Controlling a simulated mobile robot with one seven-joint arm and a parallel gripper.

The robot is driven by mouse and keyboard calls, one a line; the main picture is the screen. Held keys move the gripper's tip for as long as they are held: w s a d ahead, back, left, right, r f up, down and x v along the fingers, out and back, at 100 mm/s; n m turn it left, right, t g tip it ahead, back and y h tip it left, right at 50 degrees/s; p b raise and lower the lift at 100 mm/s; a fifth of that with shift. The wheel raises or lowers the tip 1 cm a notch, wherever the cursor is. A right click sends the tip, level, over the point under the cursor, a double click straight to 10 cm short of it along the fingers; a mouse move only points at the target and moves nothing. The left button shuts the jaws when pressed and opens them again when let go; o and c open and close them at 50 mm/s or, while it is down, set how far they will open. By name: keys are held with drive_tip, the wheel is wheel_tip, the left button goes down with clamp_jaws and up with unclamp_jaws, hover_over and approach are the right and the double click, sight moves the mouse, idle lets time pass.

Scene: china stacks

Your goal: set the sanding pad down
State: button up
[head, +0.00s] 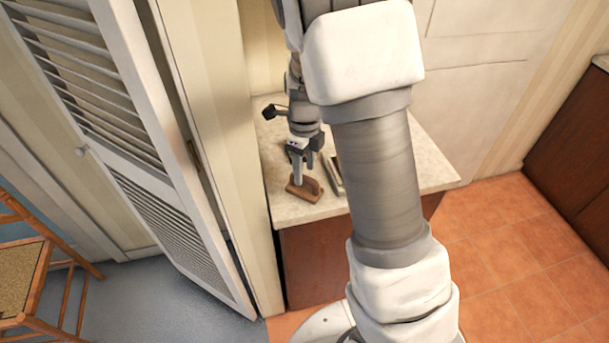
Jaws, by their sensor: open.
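The sanding pad (304,190), a small brown block with a raised part on top, sits on the light speckled countertop (290,213) near its front left edge. My gripper (301,175) points down just above and behind the pad, with its jaws open. One finger overlaps the pad's back left part in the picture; I cannot tell whether they touch. My arm crosses the middle of the view and hides much of the counter to the right.
A flat tray-like object (334,174) lies right of the pad, partly hidden by my arm. A louvred door (120,130) stands open at the left, close to the counter. A wooden chair (30,275) is at the lower left. Orange floor tiles (520,250) are clear at right.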

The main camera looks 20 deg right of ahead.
sight(305, 176)
drive_tip(key=s+r+n+t, duration=0.1)
drive_tip(key=s+r+n, duration=0.25)
drive_tip(key=r, duration=0.25)
drive_tip(key=s+r+n+t+y, duration=0.1)
drive_tip(key=s+r+n, duration=0.2)
drive_tip(key=r+n, duration=0.25)
drive_tip(key=s+r+n+t, duration=0.1)
drive_tip(key=s+r+n, duration=0.2)
drive_tip(key=r, duration=0.4)
drive_tip(key=s+r+n+t+h, duration=0.1)
drive_tip(key=s+r+n, duration=0.3)
drive_tip(key=s+n, duration=0.7)
drive_tip(key=n+t, duration=0.1)
drive_tip(key=n, duration=0.3)
drive_tip(key=shift+t, duration=0.3)
drive_tip(key=shift+o, duration=0.2)
drive_tip(key=shift+p, duration=0.3)
